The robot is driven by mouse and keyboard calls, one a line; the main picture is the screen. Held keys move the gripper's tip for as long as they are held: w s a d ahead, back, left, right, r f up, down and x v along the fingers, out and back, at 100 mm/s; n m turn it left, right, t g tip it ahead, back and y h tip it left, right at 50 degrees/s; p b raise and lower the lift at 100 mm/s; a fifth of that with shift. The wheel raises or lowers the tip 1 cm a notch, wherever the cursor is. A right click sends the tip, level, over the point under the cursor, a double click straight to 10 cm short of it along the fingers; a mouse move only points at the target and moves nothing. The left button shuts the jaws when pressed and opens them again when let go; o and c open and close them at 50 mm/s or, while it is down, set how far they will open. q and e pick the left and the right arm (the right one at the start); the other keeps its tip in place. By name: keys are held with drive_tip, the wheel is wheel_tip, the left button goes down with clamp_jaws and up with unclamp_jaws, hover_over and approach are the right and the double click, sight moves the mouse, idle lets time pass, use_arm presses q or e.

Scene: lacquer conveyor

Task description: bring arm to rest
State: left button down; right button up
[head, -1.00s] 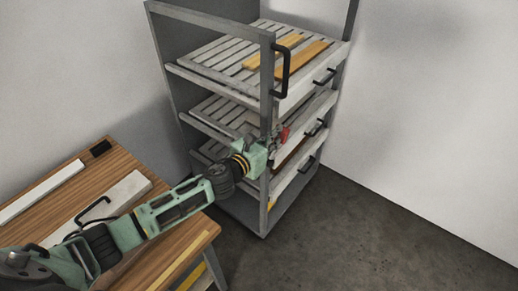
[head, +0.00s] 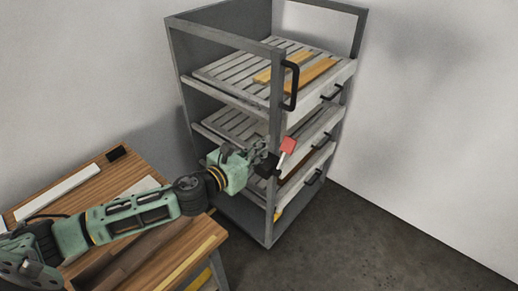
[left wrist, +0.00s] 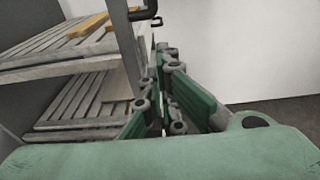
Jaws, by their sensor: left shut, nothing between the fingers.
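My left arm reaches in from the left over the wooden table. Its green left gripper (head: 276,158) is shut and empty, in front of the near post of the grey rack (head: 277,120) at about the middle shelf's height. A red pad and a black pad show at its tip. In the left wrist view the closed fingers (left wrist: 166,100) point toward the wall, just right of the rack's post, with no object between them. I cannot tell whether the gripper touches the rack. My right gripper is not in view.
The rack has slatted shelves with black handles (head: 291,86); yellow wooden strips (head: 310,73) lie on the top one. The wooden table (head: 205,238) holds a white board (head: 60,192) and a small black block (head: 116,153). Floor (head: 390,240) to the right is clear.

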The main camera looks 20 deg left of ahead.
use_arm(q)
drive_tip(key=s+f+m+g+y, duration=0.2)
drive_tip(key=s+f+m+g, duration=0.25)
drive_tip(key=s+m, duration=0.65)
drive_tip(key=s+f+m+g+y, duration=0.25)
drive_tip(key=s+f+m, duration=0.35)
drive_tip(key=s+m, duration=0.5)
drive_tip(key=s+f+m+g+y, duration=0.1)
drive_tip(key=s+f+m+g, duration=0.45)
drive_tip(key=s+m, duration=0.55)
wheel_tip(320, 180, down, 32)
drive_tip(key=s+m+b, duration=0.1)
drive_tip(key=s+b, duration=0.1)
drive_tip(key=b, duration=0.1)
drive_tip(key=s+a+f+g+b, duration=0.2)
drive_tip(key=s+a+f, duration=0.1)
drive_tip(key=s+f, duration=1.3)
drive_tip(key=shift+s+a+f+b, duration=0.25)
drive_tip(key=shift+a+f+b, duration=0.1)
drive_tip(key=shift+a+b, duration=0.05)
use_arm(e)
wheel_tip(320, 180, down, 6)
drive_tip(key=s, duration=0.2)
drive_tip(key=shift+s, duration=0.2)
